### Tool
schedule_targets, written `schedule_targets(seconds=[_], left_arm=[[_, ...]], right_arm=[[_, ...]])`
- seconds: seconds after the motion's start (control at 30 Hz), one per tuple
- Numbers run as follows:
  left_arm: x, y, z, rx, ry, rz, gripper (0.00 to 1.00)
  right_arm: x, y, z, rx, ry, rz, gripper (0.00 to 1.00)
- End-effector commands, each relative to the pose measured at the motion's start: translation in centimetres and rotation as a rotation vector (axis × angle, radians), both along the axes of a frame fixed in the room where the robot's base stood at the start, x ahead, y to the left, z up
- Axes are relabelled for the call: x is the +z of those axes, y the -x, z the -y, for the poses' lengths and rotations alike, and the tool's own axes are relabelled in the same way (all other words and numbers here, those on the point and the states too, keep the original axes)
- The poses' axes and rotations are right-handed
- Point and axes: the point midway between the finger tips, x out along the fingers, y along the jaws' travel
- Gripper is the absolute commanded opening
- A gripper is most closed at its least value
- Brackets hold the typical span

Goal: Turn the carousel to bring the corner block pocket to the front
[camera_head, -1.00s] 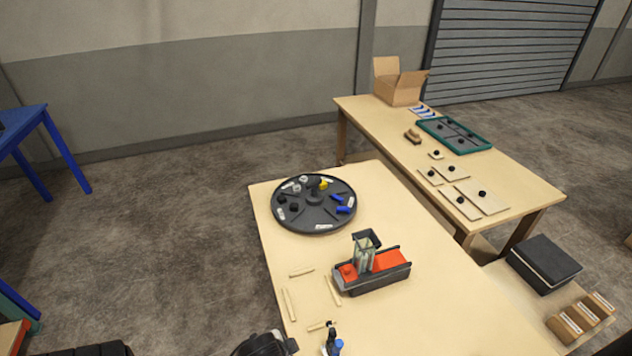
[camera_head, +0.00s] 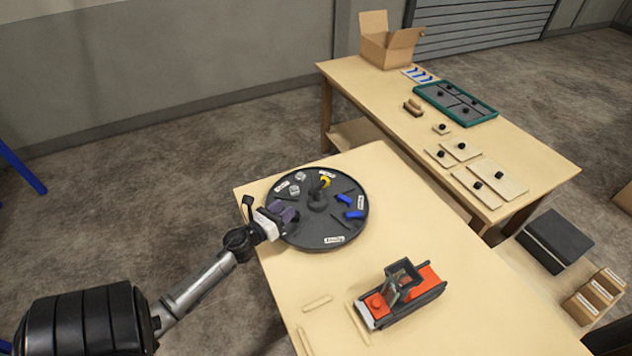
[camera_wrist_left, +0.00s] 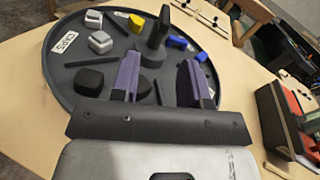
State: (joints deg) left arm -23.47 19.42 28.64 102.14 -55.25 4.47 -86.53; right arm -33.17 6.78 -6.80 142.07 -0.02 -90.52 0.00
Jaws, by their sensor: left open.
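The carousel (camera_head: 332,228) is a round dark tray on the near table, with a raised centre knob (camera_head: 317,200), dividers and small white labels. Its pockets hold light grey pieces (camera_head: 294,190), a yellow piece (camera_head: 325,182) and blue pieces (camera_head: 354,214). Black pieces (camera_wrist_left: 88,80) show beside the left finger in the left wrist view. The empty-looking pocket at the front bears a label (camera_head: 334,240). I cannot tell which is the corner block pocket. My left gripper (camera_head: 287,212) is open, its purple fingers over the carousel's left side, short of the knob. Contact is unclear. My right gripper is out of view.
A red and black device (camera_head: 402,298) stands on the near table, right of thin wooden strips (camera_head: 318,302). A second table behind holds an open carton (camera_head: 388,45), a green-rimmed tray (camera_head: 456,103) and wooden plates. The table between carousel and device is clear.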

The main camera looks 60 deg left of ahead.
Motion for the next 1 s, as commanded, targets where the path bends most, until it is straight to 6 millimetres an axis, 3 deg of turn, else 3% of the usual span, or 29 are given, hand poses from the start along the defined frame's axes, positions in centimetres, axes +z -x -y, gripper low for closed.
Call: schedule_targets(seconds=[0.13, 0.37, 0.8, 1.0], left_arm=[[0.1, -0.2, 0.6, -0.042, -0.131, -0.032, 0.41], [0.2, -1.5, 0.3, -0.043, -0.189, -0.047, 0.41], [0.2, -9.1, -1.8, -0.040, -0.185, -0.046, 0.41], [0.1, -11.7, -2.5, -0.040, -0.185, -0.047, 0.41]], right_arm=[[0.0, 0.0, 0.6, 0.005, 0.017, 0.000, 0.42], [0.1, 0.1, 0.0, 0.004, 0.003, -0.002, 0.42], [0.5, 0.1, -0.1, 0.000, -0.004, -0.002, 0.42], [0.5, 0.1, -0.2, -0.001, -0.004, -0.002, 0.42]])
